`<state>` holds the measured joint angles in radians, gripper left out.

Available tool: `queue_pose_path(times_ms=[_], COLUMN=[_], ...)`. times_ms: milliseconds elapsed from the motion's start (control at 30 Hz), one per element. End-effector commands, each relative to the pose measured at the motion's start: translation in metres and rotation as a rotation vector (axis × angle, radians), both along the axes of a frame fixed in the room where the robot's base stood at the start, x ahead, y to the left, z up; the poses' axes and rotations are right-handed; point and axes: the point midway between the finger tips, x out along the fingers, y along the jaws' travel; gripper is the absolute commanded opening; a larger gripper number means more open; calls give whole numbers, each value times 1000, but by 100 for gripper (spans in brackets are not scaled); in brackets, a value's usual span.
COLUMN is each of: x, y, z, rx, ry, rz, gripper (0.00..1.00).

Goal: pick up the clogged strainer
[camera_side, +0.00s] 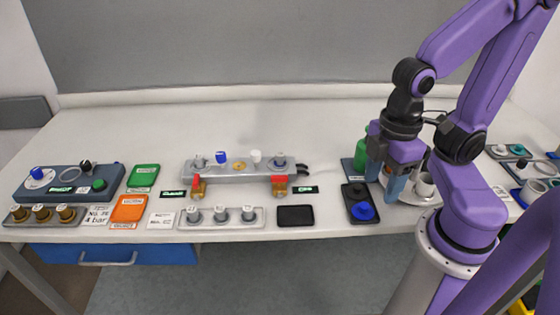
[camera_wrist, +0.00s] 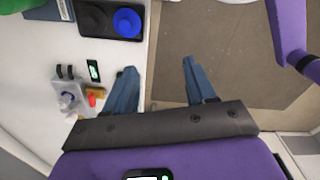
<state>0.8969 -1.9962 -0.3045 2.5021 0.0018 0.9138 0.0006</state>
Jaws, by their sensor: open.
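No part can be identified for certain as the clogged strainer. A grey metal manifold (camera_side: 240,168) stands mid-table, with small caps on top and two brass fittings with red handles, left (camera_side: 198,188) and right (camera_side: 279,186), at its front. Part of it also shows in the wrist view (camera_wrist: 70,97). My gripper (camera_side: 384,192) is open, fingers down, right of the manifold beside a black tray (camera_side: 350,205) with a black and a blue round piece. In the wrist view my gripper (camera_wrist: 158,70) has nothing between its fingers, and floor shows beyond them.
A green bottle (camera_side: 361,156) and a round white tray (camera_side: 425,200) with cups stand close to my gripper. A metal rack (camera_side: 220,218), an empty black mat (camera_side: 295,215), and orange (camera_side: 129,209) and green (camera_side: 144,175) trays lie to the left. The table's rear is clear.

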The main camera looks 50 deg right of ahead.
Motion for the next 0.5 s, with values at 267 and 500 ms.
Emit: queue_pose_path(times_ms=[267, 500], x=[19, 75], y=[7, 23], z=[5, 20], rx=[-6, -20], ry=[-2, -13], rz=[-153, -609], gripper=[56, 56])
